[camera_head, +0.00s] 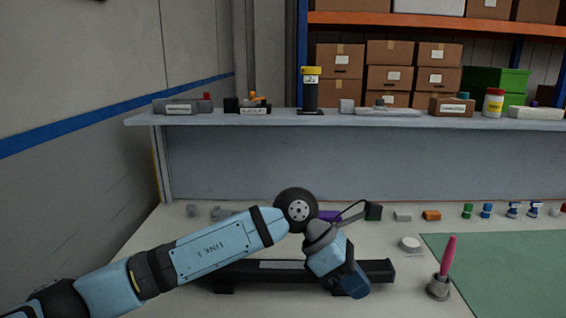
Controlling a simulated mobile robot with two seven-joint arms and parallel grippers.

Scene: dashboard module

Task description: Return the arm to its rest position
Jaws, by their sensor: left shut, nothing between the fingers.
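My left arm comes in from the left, low over the workbench (140,245). Its blue-and-black left gripper (354,288) points down in front of the right part of a long dark bar-shaped module (378,269) on the bench. The gripper is shut and empty. The arm hides part of the module's left side and middle. I cannot tell whether the gripper touches the module. My right gripper is not in view.
A pink-handled tool stands in a small grey holder (438,288) right of the gripper. A white round piece (410,243) and a green mat (510,270) lie beyond. Small parts line the bench's back, with an orange block (432,215). A raised shelf (345,118) runs behind.

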